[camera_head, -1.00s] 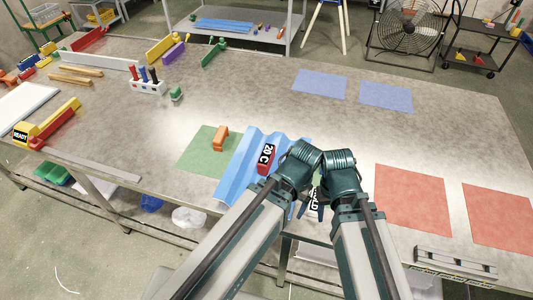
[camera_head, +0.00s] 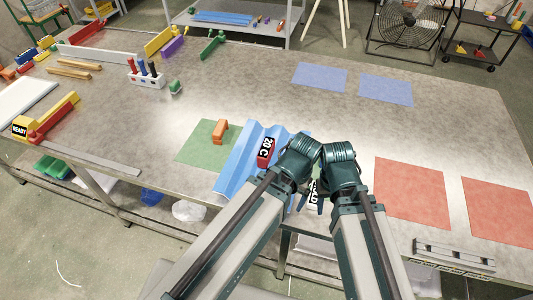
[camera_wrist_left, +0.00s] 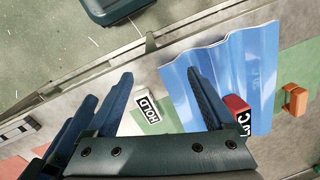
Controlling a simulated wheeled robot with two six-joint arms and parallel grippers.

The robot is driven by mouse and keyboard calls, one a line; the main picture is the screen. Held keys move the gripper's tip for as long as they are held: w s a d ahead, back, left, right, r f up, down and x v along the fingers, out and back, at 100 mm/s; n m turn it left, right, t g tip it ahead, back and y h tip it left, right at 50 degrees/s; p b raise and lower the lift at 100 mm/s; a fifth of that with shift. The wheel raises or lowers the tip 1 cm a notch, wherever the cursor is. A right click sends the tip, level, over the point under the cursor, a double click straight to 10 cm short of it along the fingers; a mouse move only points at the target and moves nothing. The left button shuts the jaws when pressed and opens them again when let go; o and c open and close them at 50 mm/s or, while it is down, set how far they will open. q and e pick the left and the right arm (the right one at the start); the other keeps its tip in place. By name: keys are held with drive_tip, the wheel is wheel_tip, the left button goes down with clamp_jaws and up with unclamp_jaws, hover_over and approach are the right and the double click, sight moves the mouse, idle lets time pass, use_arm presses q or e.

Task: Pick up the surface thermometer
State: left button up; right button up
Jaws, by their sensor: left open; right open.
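The surface thermometer (camera_head: 266,151) is a red block with a black and white "20 C" face. It sits on the blue corrugated sheet (camera_head: 236,167). In the left wrist view the thermometer (camera_wrist_left: 238,110) is just right of the right-hand finger, partly hidden by it. My left gripper (camera_wrist_left: 160,75) is open and empty, its fingers spread over the table and a white HOLD label (camera_wrist_left: 147,107).
An orange handle-shaped piece (camera_head: 220,131) stands on a green mat (camera_head: 194,150) left of the sheet. Red mats (camera_head: 410,192) lie to the right, blue mats (camera_head: 320,76) at the back. A white holder (camera_head: 146,80) stands back left. The table's middle is clear.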

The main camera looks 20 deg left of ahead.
use_arm(q)
drive_tip(key=shift+w, duration=0.1)
drive_tip(key=n+t+h+b, duration=0.1)
drive_tip(key=n+t+b, duration=0.15)
drive_tip(key=t, duration=0.35)
approach(266, 147)
drive_tip(key=shift+n, duration=0.45)
drive_tip(key=b+x, duration=0.6)
drive_tip(key=x, duration=0.2)
drive_tip(key=shift+w+a+f+b, duration=0.1)
drive_tip(key=shift+b, duration=0.25)
use_arm(e)
wheel_tip(266, 147, down, 9)
drive_tip(key=shift+w, duration=0.4)
drive_tip(key=shift+f, duration=0.1)
use_arm(q)
drive_tip(key=b+x, duration=0.4)
drive_tip(key=x, duration=0.1)
drive_tip(key=shift+f+b, duration=0.2)
drive_tip(key=shift+b, duration=0.1)
use_arm(e)
wheel_tip(266, 147, down, 5)
drive_tip(key=shift+r, duration=0.2)
use_arm(q)
drive_tip(key=shift+r, duration=0.1)
drive_tip(key=shift+f, duration=0.25)
use_arm(e)
drive_tip(key=shift+f, duration=0.2)
use_arm(q)
drive_tip(key=shift+c, duration=0.3)
